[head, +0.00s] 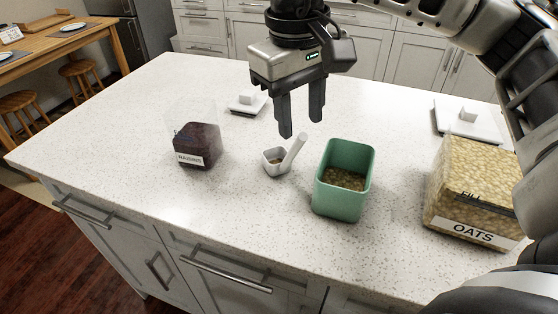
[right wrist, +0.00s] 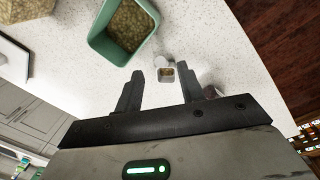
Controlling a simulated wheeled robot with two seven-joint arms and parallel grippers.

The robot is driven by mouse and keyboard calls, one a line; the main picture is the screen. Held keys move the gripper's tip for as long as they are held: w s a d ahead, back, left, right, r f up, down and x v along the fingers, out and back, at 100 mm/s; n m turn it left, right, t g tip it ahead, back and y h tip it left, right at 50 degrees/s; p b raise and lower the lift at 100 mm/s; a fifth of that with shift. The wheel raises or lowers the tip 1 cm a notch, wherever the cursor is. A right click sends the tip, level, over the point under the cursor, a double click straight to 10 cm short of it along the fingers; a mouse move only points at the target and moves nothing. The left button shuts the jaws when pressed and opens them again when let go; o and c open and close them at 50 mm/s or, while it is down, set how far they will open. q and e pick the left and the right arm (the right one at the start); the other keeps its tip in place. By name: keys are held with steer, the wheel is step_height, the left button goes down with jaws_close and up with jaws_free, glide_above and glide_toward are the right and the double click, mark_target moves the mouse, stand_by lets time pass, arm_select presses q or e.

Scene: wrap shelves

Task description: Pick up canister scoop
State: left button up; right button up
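The canister scoop (head: 276,160) is a small white square cup with a little brown content. It stands on the white speckled counter, its white handle (head: 294,151) slanting up to the right. My right gripper (head: 301,127) is open and empty, pointing down above and slightly behind the scoop, its fingertips apart from it. In the right wrist view the scoop (right wrist: 166,73) shows small beyond and between the fingers. A green canister (head: 341,199) with grainy brown contents stands open just right of the scoop. My left gripper is not in view.
A clear raisins container (head: 197,146) stands left of the scoop. A large oats container (head: 468,190) stands at the right, near my right arm. White lids (head: 247,103) (head: 467,119) lie farther back. The counter front and left are clear.

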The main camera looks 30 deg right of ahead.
steer(key=f, duration=0.5)
steer(key=f+p, duration=0.1)
steer(key=f, duration=0.1)
steer(key=shift+w+d+f, duration=0.2)
steer(key=shift+d+f, duration=0.05)
steer(key=shift+f, duration=0.1)
jaws_close()
